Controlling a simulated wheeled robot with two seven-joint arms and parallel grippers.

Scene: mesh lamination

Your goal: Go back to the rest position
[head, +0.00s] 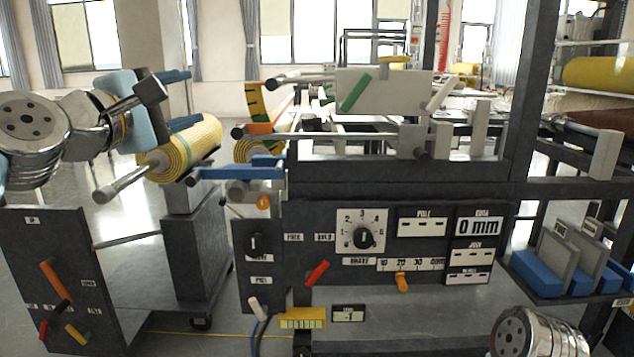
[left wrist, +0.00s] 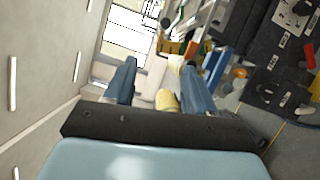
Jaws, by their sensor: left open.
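My left gripper (head: 197,95) is at the left of the head view, its blue fingers pointing right. It is open, with a wide gap between the fingers and nothing held. In the left wrist view, the two fingers of my left gripper (left wrist: 159,75) are apart. A yellow roll end (left wrist: 167,101) shows between them; I cannot tell its distance. Of my right arm only a metal link shows at the bottom right; its gripper is out of view.
A dark machine panel (head: 480,300) with a dial, levers and a 0 mm display fills the middle. A low dark cart (head: 110,250) stands at the left. Grey plates in blue holders (head: 537,272) sit at the right. A blue bar (head: 240,172) juts out near the roll.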

